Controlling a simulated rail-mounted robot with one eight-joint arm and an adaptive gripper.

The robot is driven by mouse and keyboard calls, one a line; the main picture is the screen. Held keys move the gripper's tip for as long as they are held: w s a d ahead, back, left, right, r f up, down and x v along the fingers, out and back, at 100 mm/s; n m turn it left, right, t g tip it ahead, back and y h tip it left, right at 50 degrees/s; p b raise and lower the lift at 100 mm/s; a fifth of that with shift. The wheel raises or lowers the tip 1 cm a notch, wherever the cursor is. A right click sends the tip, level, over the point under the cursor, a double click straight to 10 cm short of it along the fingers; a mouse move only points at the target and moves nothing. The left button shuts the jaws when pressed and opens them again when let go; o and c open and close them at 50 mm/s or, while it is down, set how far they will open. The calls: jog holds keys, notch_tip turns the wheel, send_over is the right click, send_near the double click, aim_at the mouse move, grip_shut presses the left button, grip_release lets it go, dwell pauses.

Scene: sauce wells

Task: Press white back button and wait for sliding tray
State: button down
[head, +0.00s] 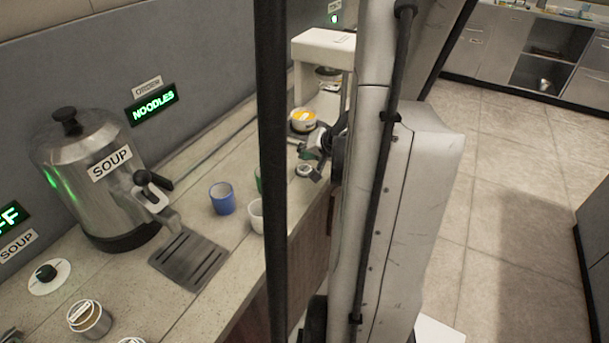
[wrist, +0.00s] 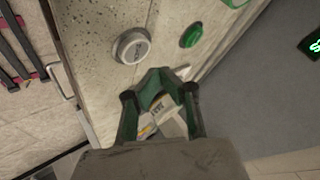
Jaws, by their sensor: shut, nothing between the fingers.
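A round white button with a grey rim (wrist: 131,45) sits on the speckled counter, left of and beyond my fingertips in the wrist view. It appears to be the small white disc (head: 304,170) beside my gripper in the head view. A round green button (wrist: 191,36) lies to its right in the wrist view. My gripper (wrist: 160,76) is shut and empty, with its green fingertips together and apart from both buttons in the picture; its height above the counter is unclear. In the head view my gripper (head: 315,160) is partly hidden by my arm. I cannot identify a sliding tray.
A white dispenser (head: 322,45) stands at the back, with a yellow-topped bowl (head: 303,121) in front of it. A steel soup urn (head: 95,185), a blue cup (head: 222,198) and a white cup (head: 257,216) stand on the counter. The floor at right is open.

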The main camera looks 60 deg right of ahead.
aim_at(304, 169)
jog(key=shift+f+b, duration=0.55)
jog(key=shift+f, duration=0.3)
dwell(0.8)
jog(key=shift+f+b, duration=0.45)
jog(key=shift+b, duration=0.05)
